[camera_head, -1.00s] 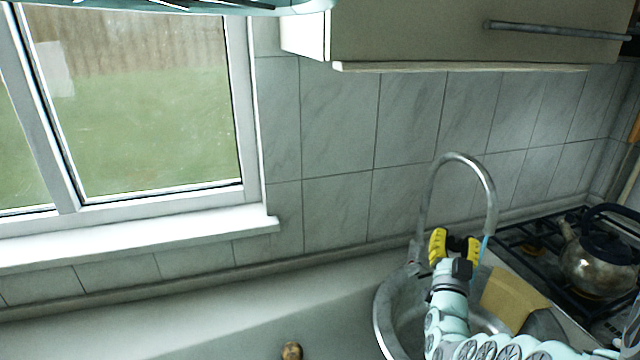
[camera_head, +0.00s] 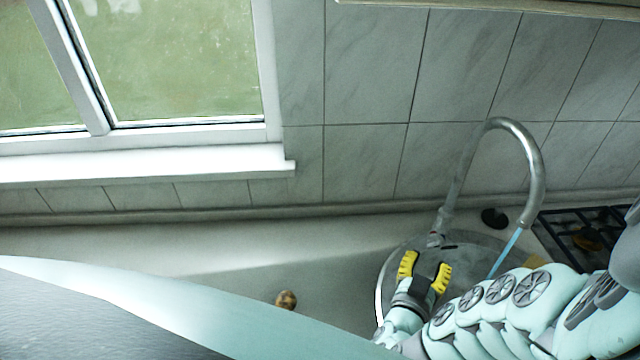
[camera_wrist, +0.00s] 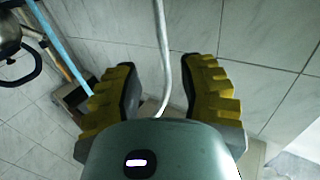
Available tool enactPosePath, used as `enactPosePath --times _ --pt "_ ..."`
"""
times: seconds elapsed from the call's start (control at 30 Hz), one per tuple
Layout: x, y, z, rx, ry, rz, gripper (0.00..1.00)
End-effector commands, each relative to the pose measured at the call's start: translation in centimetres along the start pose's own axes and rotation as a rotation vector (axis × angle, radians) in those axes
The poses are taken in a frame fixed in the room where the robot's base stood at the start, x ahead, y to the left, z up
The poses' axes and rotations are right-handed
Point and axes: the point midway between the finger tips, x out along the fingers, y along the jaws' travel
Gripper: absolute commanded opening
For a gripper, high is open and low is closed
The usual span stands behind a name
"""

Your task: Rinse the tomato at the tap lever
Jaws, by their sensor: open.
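I cannot make out a tomato in either current view. A curved metal tap (camera_head: 536,165) rises at the back of the round sink (camera_head: 383,278); a thin blue stream (camera_head: 506,252) runs down from its spout. The small fitting at the tap's base, seemingly the tap lever (camera_head: 436,240), is just behind my gripper. My gripper (camera_head: 427,263) has yellow ribbed fingers, spread open with nothing held, over the sink's left part. In the wrist view, the tap pipe (camera_wrist: 160,35) shows between the open fingers (camera_wrist: 158,75); contact cannot be told.
A small brown round item (camera_head: 286,300) lies on the counter (camera_head: 230,270) left of the sink. A stove (camera_head: 580,232) is to the right. A kettle (camera_wrist: 10,38) shows in the wrist view. The tiled wall (camera_head: 365,75) closes the back.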

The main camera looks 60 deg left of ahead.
Motion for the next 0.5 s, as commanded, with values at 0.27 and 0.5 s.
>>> enactPosePath --times 0.27,0.5 --pt "3.1 0.3 0.2 -0.004 0.014 0.002 0.40" --pt "6.6 0.2 -0.3 -0.003 0.013 0.002 0.40"
